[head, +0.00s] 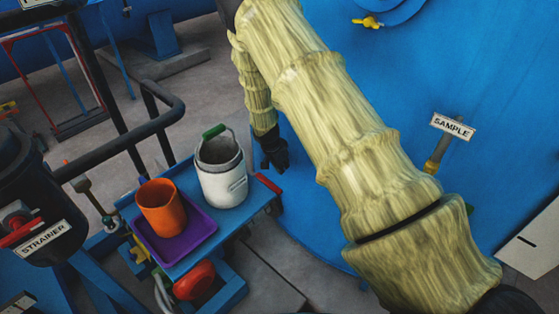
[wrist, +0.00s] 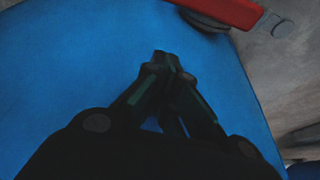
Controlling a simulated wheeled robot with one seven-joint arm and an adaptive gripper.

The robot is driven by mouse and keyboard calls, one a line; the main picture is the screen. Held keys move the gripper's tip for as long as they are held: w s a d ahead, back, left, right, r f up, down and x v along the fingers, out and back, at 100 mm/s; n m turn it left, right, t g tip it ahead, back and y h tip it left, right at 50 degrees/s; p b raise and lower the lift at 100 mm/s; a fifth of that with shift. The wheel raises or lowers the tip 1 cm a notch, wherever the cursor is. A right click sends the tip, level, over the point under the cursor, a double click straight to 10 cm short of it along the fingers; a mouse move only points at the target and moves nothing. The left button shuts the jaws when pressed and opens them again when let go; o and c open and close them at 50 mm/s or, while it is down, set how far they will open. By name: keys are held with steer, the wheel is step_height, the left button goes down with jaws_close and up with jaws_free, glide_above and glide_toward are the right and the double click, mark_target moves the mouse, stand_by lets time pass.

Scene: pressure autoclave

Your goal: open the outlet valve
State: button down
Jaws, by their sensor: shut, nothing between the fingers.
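My gripper (head: 276,160) hangs pointing down at the end of my yellow-sleeved arm, between the white canister and the blue vessel. In the wrist view my gripper (wrist: 166,58) is shut and empty, its dark fingertips together over a blue surface. A red bar (wrist: 225,10) lies beyond the fingertips at the top of that view, apart from them. No label reading outlet shows, so I cannot tell which valve is the outlet valve. A yellow valve handle (head: 367,22) is on the blue vessel (head: 330,80) at the top. My arm hides part of the vessel.
A blue cart (head: 185,262) holds a purple tray (head: 211,228) with an orange cup (head: 160,207), and a white canister (head: 222,178). A red handle (head: 268,184) is at its right end. A SAMPLE sign (head: 453,126) and STRAINER (head: 45,240) stand either side. Dark rails (head: 130,140) are left.

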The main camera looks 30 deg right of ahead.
mark_target(263, 181)
steer(key=a+f, duration=0.1)
steer(key=s+a+f+p, duration=0.1)
steer(key=a, duration=0.1)
stand_by(0.4)
steer(key=shift+a, duration=0.15)
stand_by(0.3)
